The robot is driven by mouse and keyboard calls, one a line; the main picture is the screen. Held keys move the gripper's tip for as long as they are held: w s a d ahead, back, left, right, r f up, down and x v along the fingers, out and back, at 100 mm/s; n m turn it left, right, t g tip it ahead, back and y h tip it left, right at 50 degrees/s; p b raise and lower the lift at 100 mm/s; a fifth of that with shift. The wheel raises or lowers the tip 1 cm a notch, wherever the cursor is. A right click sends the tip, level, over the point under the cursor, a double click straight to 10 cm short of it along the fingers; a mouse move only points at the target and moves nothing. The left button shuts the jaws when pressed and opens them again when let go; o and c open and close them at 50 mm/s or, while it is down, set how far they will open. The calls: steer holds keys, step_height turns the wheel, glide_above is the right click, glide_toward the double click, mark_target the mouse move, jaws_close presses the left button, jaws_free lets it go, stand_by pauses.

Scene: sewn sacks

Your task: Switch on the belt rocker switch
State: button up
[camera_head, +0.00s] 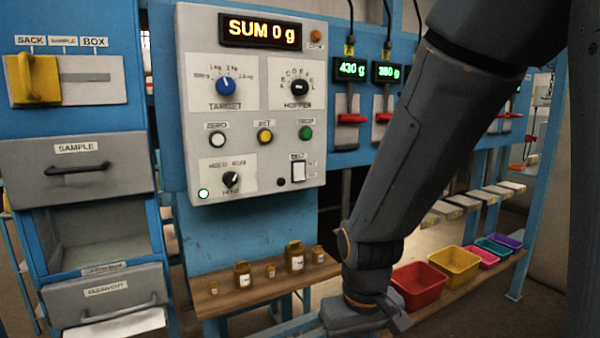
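The belt rocker switch (298,171) is a small white rocker in a dark frame at the lower right of the grey control panel (205,120). A small label sits above it and smaller markings stand to its right. A dark round lamp (281,182) is just left of it. I cannot read which way the rocker is tipped. My gripper (385,322) is at the bottom edge of the view, below and right of the switch and well apart from it. Its fingers are not clearly seen.
A wooden shelf (215,301) with several brown jars is below the panel. Coloured bins, including a red bin (419,284), stand to the right behind my arm. A yellow handle (35,78) and a sample drawer (80,165) are at left. Space before the panel looks clear.

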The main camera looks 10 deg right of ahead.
jaws_close()
stand_by(1.4)
